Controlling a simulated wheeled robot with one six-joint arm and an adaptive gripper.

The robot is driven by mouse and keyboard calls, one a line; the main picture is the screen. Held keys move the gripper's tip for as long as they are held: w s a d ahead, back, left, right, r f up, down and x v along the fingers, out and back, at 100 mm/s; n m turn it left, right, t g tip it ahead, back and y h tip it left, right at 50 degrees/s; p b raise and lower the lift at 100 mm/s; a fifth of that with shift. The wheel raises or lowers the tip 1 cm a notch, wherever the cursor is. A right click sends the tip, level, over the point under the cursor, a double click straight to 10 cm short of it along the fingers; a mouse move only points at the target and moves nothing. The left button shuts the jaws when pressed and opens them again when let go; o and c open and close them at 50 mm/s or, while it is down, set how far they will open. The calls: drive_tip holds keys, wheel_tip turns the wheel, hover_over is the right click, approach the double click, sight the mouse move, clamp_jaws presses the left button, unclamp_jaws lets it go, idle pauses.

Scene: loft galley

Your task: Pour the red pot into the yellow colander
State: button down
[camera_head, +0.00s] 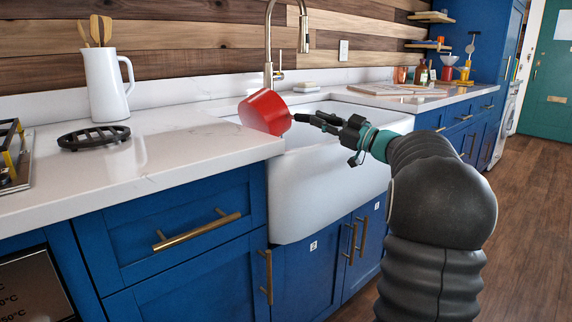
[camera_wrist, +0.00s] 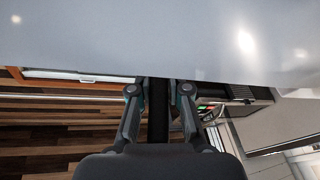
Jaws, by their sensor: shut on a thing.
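The red pot (camera_head: 265,112) is in the head view, above the white sink (camera_head: 330,190) near its left end. It is tilted, with its base toward the upper left. My gripper (camera_head: 318,121) is shut on the pot's dark handle, to the right of the pot. In the wrist view my two fingers (camera_wrist: 160,92) close on either side of a dark bar, which looks like that handle. I cannot make out the yellow colander; the sink's front wall hides most of the basin.
A gold faucet (camera_head: 270,45) stands behind the pot. A white pitcher (camera_head: 104,85) with wooden utensils and a black trivet (camera_head: 94,137) are on the left counter. A cutting board (camera_head: 385,89) and bottles (camera_head: 421,73) are on the right counter. The left counter's front is clear.

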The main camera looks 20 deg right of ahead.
drive_tip(key=shift+d+r+m, duration=0.15)
drive_tip(key=shift+r+m, duration=0.05)
drive_tip(key=shift+m, duration=0.1)
